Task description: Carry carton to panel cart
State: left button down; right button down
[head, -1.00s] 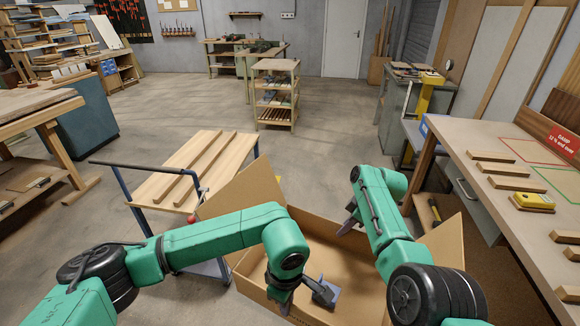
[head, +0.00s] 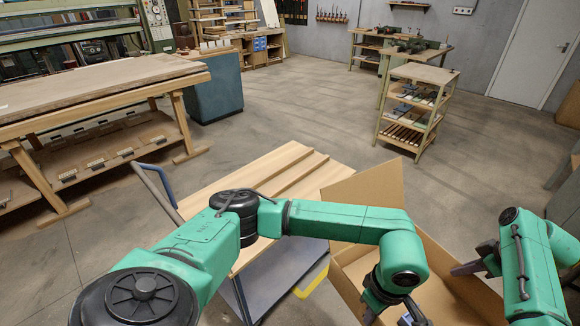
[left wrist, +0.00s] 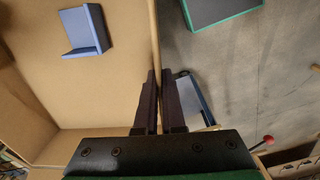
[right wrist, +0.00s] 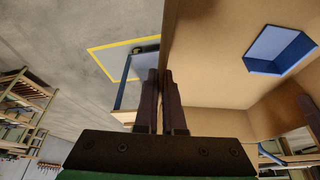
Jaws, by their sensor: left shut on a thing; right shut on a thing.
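The open cardboard carton (head: 362,190) is at the lower right of the head view, one flap standing up. My left gripper (left wrist: 158,100) is shut on one carton wall, which runs between its fingers in the left wrist view. My right gripper (right wrist: 160,100) is shut on another carton wall in the right wrist view. A blue angled piece (left wrist: 85,30) lies inside the carton; a blue piece also shows in the right wrist view (right wrist: 278,50). The panel cart (head: 238,185), with light wooden boards on top, stands left of the carton, partly hidden behind my left arm.
A workbench (head: 95,98) stands at the left, with a blue-grey cabinet (head: 213,88) behind it. A shelf trolley (head: 415,110) stands farther back. A yellow floor outline (head: 316,282) shows between cart and carton. Open concrete floor lies beyond the cart.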

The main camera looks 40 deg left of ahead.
aim_at(274, 186)
jog(key=i+u, duration=0.2)
jog(key=i, duration=0.6)
jog(key=i+l+u, duration=0.15)
jog(key=i, duration=0.65)
jog(key=i+u, duration=0.15)
jog(key=u, duration=0.25)
jog(key=i+l+u, duration=0.15)
jog(key=u, duration=0.25)
jog(key=i+l+u, duration=0.1)
jog(key=u, duration=0.3)
jog(key=i+l+u, duration=0.2)
jog(key=u, duration=0.15)
jog(key=i+u, duration=0.15)
jog(key=u, duration=0.25)
jog(key=i+l+u, duration=0.15)
jog(key=u, duration=0.3)
jog(key=i+l+u, duration=0.15)
jog(key=u, duration=0.25)
jog(key=i+l+u, duration=0.1)
jog(key=l+u, duration=0.15)
jog(key=u, duration=0.15)
